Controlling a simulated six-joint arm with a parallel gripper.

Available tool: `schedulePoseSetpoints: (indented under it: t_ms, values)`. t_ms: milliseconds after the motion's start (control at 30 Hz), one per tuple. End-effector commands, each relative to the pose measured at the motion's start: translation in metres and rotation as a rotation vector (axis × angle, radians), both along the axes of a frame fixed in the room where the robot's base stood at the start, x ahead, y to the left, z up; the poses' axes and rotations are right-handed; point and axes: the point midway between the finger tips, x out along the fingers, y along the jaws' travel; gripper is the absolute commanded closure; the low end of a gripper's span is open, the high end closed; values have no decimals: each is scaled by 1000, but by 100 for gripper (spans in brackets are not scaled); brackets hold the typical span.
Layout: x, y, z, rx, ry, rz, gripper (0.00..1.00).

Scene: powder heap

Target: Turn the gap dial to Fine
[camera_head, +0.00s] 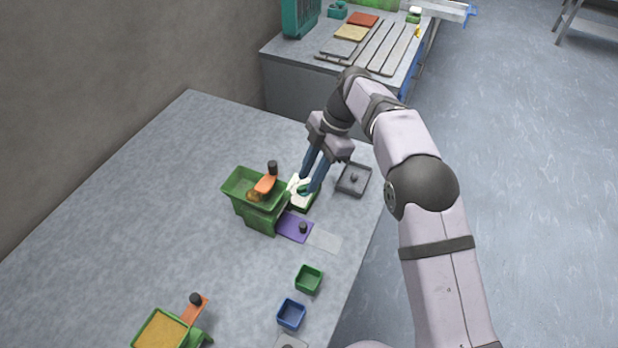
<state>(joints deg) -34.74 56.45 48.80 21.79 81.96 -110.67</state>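A green mill (262,205) with an open hopper stands near the middle of the table. A white panel (294,184) on a green base is beside its right side. A small green round part (303,191), which looks like the gap dial, is on this panel, partly hidden by my fingers. Its pointer and markings are too small to read. My gripper (308,185) reaches down over the panel, its two blue-grey fingers apart with their tips at the dial. I cannot tell whether they touch or grip it.
A grey square lid (353,179) lies right of the panel. Green (308,279) and blue (291,314) cups stand nearer. A second green box (161,337) holds tan powder. The table's left is clear.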

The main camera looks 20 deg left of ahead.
Motion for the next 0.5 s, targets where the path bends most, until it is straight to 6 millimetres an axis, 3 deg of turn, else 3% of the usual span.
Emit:
schedulePoseSetpoints:
  t_ms: [300, 500]
  values:
    - [13, -10, 39, 2, -4, -2, 72]
    - [18, -14, 52, 1, -2, -1, 72]
